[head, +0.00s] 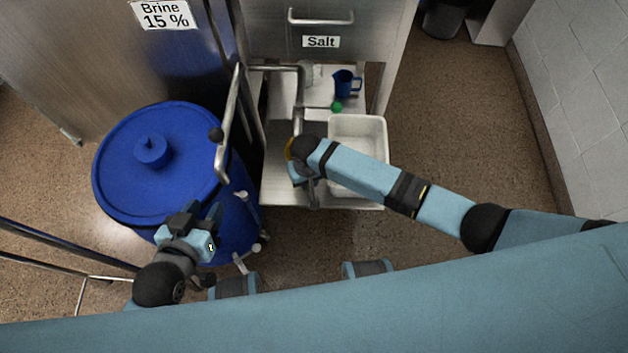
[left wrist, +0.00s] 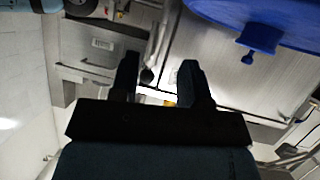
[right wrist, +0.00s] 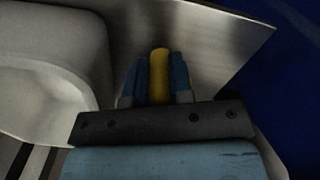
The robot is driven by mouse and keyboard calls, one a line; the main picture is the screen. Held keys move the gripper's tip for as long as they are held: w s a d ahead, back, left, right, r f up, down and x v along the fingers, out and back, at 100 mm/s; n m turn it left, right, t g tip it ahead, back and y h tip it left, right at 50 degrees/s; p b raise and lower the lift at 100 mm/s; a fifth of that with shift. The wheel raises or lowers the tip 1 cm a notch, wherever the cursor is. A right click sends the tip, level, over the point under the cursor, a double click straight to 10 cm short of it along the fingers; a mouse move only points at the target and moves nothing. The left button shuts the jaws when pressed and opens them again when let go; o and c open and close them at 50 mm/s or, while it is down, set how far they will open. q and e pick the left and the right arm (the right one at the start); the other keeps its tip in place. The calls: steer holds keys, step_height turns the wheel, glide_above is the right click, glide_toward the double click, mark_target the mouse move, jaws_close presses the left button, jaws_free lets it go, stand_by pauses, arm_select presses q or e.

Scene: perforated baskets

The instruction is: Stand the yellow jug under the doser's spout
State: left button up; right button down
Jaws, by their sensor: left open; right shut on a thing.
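The yellow jug (head: 289,149) shows in the head view only as a small yellow edge at the left end of my right arm. My right gripper (head: 298,170) mostly hides it, over the steel shelf. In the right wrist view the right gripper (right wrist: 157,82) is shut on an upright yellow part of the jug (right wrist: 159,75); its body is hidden. A bent steel pipe (head: 275,68) reaches over the shelf close to the jug; I cannot tell whether it is the doser's spout. My left gripper (head: 195,222) is open and empty beside the blue drum (head: 115,185).
The steel shelf (head: 279,192) holds a white tray (head: 372,125) under my right forearm, a blue jug (head: 344,84) and a green ball-like thing (head: 336,106) behind. A drawer labelled Salt (head: 320,41) is above. A Brine cabinet (head: 90,60) stands left.

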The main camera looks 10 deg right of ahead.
steer(key=shift+f, duration=0.4)
steer(key=c, duration=1)
jaws_free()
arm_select(q)
steer(key=shift+w+d+r, duration=0.15)
steer(key=shift+w+r, duration=0.2)
steer(key=shift+r, duration=0.2)
